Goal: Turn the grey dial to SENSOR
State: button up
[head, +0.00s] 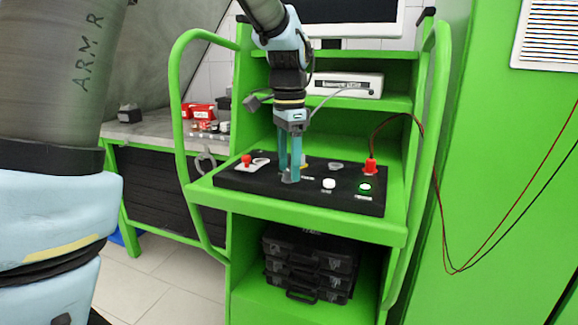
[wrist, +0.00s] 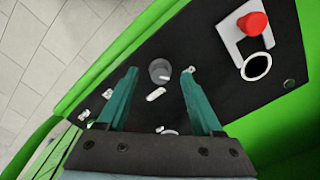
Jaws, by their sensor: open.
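The grey dial (wrist: 159,69) is a short round knob on the black panel (wrist: 215,95). It has a light mark on its lower right side in the wrist view. My gripper (wrist: 158,76) is open, with one teal finger to each side of the dial in that view. I cannot tell whether the fingertips touch it. In the head view my gripper (head: 289,172) points down at the panel (head: 225,178), with a grey piece at its fingertips. Small white labels lie near the dial, but their words are too small to read, so I cannot tell which is SENSOR.
A red button (head: 246,160) sits on a white plate at the panel's left. A white button (head: 329,183), a lit green button (head: 365,187) and a red plug (head: 370,166) with cables are to the right. Green rails (head: 178,120) flank the bench.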

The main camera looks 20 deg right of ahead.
jog(key=shift+f, duration=0.5)
grip_shut()
dwell(0.3)
